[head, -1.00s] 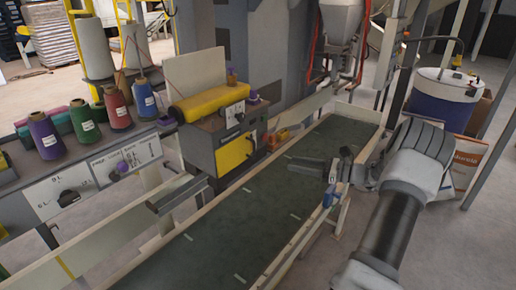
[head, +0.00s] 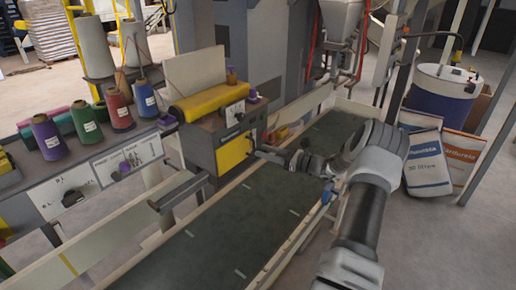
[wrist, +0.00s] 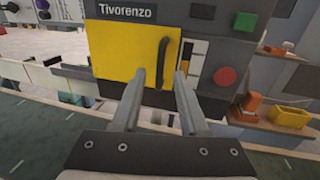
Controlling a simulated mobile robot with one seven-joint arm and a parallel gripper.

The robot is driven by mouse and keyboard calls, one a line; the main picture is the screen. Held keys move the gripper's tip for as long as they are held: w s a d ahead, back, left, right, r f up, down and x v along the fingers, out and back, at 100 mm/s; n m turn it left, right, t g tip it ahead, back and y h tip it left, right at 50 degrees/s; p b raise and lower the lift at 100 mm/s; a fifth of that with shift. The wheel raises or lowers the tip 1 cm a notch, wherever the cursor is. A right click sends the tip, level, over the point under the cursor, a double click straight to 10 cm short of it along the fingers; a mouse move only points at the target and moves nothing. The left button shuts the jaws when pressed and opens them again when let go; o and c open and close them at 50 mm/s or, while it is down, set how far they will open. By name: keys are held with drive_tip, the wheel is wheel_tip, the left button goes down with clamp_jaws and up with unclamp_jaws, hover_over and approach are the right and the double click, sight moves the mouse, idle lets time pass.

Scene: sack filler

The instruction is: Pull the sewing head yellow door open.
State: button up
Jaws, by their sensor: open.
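The sewing head (head: 215,125) is a grey box with a yellow roll on top, beside the conveyor. Its yellow door (head: 232,153) faces the belt. In the wrist view the yellow door (wrist: 122,52) has a dark upright bar handle (wrist: 164,62) near its right edge. The door looks flat with the front; I cannot tell if it is slightly ajar. My gripper (wrist: 160,75) is open, with one finger on each side of the handle's line in the picture. Contact and depth cannot be told. My gripper (head: 257,152) also shows close to the door in the head view.
A red button (wrist: 225,76) and a green button sit right of the door. An orange item (wrist: 249,103) and a yellow bin (wrist: 288,116) are further right. The green conveyor belt (head: 225,235) is bare. Thread cones (head: 118,108) stand at left.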

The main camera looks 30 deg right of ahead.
sight(239, 155)
drive_tip(key=shift+x, duration=1.55)
clamp_jaws()
